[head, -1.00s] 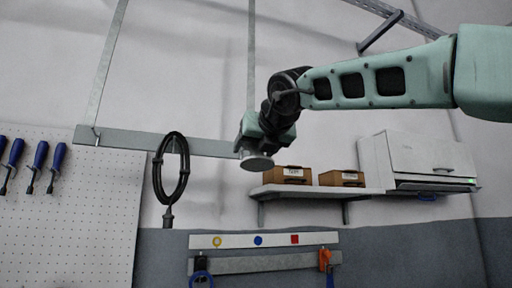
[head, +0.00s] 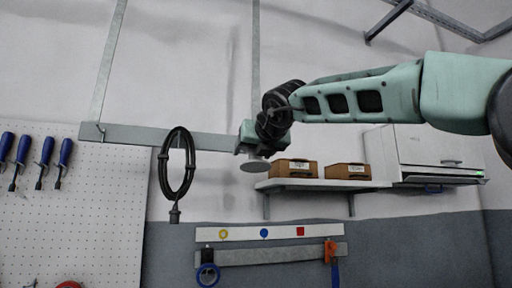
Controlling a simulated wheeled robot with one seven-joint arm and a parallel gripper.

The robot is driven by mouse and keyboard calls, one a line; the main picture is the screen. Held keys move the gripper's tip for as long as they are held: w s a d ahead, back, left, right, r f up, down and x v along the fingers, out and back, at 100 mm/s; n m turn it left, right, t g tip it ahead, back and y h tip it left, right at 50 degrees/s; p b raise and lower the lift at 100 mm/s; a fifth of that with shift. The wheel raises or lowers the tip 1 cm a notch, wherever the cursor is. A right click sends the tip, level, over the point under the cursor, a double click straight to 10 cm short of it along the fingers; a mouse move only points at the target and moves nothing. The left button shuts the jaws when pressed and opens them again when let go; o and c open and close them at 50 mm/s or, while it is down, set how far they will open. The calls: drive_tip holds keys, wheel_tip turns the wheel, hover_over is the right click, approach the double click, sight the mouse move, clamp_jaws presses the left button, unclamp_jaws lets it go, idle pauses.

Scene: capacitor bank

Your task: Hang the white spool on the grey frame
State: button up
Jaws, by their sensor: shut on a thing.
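The grey frame (head: 118,134) hangs at upper left, a flat horizontal bar on two long vertical straps. A small hook shows at its left end, and a black cable loop (head: 177,165) hangs at its middle. My gripper (head: 256,150) is at the bar's right end in the picture and hides that end. It is shut on the white spool (head: 254,167), of which only a pale round disc shows below the gripper. The fingertips and the rest of the spool are hidden. I cannot tell whether the spool touches the frame.
A wall shelf (head: 320,185) with two brown boxes (head: 293,168) and a white cabinet (head: 420,155) stands right of the gripper. Below is a marked rail (head: 285,256) with blue and orange items. A pegboard (head: 70,220) with screwdrivers is at left.

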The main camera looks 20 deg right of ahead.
drive_tip(key=shift+p+x, duration=0.5)
drive_tip(key=shift+x, duration=2.1)
drive_tip(key=shift+f, duration=0.1)
drive_tip(key=o, duration=1.1)
drive_tip(key=b+v, duration=0.7)
drive_tip(key=v, duration=1)
drive_tip(key=shift+s, duration=0.2)
